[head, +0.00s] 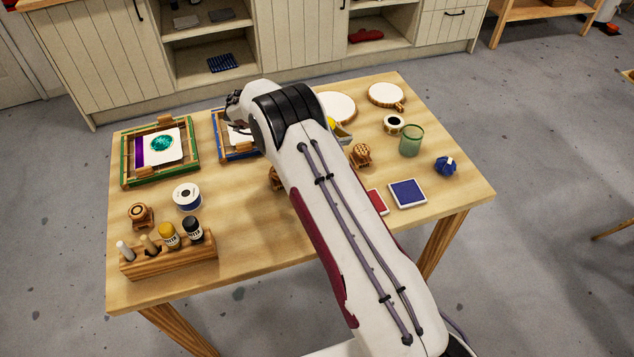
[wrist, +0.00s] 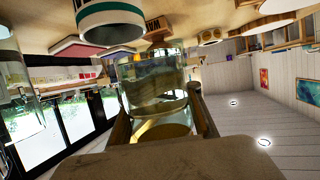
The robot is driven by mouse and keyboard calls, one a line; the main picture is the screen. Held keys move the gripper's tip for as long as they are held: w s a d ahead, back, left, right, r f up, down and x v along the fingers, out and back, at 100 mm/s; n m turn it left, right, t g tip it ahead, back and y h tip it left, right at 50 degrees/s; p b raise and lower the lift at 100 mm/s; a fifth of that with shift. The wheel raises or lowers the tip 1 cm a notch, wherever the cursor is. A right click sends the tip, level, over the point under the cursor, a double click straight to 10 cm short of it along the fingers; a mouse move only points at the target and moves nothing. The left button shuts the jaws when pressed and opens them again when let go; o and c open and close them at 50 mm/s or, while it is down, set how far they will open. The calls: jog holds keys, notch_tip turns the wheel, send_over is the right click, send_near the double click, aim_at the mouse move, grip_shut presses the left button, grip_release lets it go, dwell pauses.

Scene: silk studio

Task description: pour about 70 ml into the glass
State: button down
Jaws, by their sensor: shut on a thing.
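A greenish clear glass (head: 411,140) stands upright at the right of the table in the head view. In the wrist view my gripper (wrist: 160,112) is shut on a clear vessel (wrist: 152,82), with one finger on each side of it. The vessel has a pale yellowish tint; I cannot tell its liquid level. Another clear glass wall (wrist: 20,105) shows at the left edge of the wrist view, apart from the held vessel; I cannot tell if it is the same glass. In the head view my arm hides most of the gripper and the held vessel.
A blue pad (head: 408,193), a blue-capped object (head: 446,166), a small dark-filled cup (head: 394,123) and a wooden stamp (head: 361,155) are near the glass. The front middle is fairly clear.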

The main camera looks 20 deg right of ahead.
jog(key=s+a, duration=0.1)
jog(key=s+a+m+g, duration=0.2)
jog(key=s, duration=0.1)
jog(key=shift+f+y, duration=0.3)
jog(key=shift+y, duration=0.1)
jog(key=shift+s+a+r, duration=0.1)
jog(key=shift+s+r, duration=0.05)
jog(key=shift+s, duration=0.2)
jog(key=s+a+r+m+t+h, duration=0.1)
jog(key=s+r+m+t+h, duration=0.1)
jog(key=r+m, duration=0.4)
jog(key=shift+s+r+m+t, duration=0.4)
jog(key=shift+s+m+t, duration=0.2)
jog(key=shift+t, duration=0.7)
jog(key=shift+w, duration=0.1)
jog(key=shift+w+f+m+t+h, duration=0.1)
jog(key=shift+f+m+t+h, duration=0.25)
jog(key=shift+m, duration=0.45)
jog(key=shift+s+a+f+m, duration=0.1)
jog(key=shift+s+a+m, duration=0.05)
jog(key=shift+s+m, duration=0.15)
dwell(0.4)
